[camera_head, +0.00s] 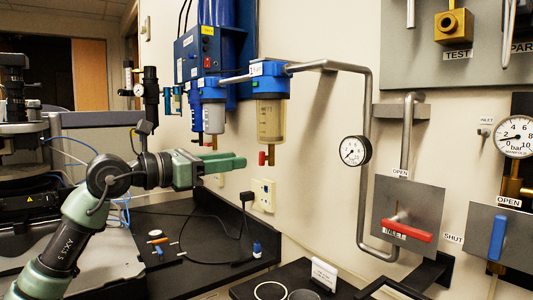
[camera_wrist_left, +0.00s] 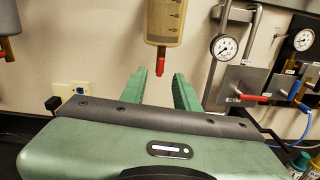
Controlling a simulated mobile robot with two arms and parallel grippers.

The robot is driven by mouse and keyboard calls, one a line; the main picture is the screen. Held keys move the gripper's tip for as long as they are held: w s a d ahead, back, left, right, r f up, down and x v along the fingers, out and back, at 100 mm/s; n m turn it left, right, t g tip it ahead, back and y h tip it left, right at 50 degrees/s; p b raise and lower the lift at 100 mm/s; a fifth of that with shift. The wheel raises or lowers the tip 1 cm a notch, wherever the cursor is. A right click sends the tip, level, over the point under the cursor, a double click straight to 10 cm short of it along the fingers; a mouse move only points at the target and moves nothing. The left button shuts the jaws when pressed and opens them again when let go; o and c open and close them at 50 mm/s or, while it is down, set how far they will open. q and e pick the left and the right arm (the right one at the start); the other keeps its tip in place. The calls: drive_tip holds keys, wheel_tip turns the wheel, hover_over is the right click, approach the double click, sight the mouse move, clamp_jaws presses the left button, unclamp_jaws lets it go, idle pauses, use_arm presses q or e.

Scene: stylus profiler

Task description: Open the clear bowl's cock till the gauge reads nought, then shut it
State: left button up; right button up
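The clear bowl (camera_head: 271,122), yellowish and see-through, hangs under a blue filter head on the wall. Its red cock (camera_head: 263,158) points down below it. In the left wrist view the bowl (camera_wrist_left: 164,22) is at top middle, with the cock (camera_wrist_left: 160,68) lined up between the fingertips. My left gripper (camera_head: 240,160) is level with the cock and just left of it, apparently short of it. In the left wrist view its two green fingers (camera_wrist_left: 160,76) are apart with nothing between them. A round gauge (camera_head: 355,150) is on the pipe; its exact reading is too small to tell.
A whiter bowl (camera_head: 213,118) with its own red cock hangs left of the clear one. Right are a red lever (camera_head: 408,230), a blue lever (camera_head: 496,238) and a bar gauge (camera_head: 516,137). A socket with a black plug (camera_head: 246,197) sits below. The black bench (camera_head: 190,270) holds small parts.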

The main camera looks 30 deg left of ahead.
sight(260, 155)
use_arm(q)
drive_tip(key=p+x, duration=0.2)
drive_tip(key=x, duration=0.3)
drive_tip(key=shift+w+d+r+p, duration=0.15)
drive_tip(key=shift+r+p, duration=0.05)
drive_tip(key=shift+p, duration=0.1)
drive_tip(key=shift+w+d+f, duration=0.15)
drive_tip(key=shift+w, duration=0.25)
clamp_jaws()
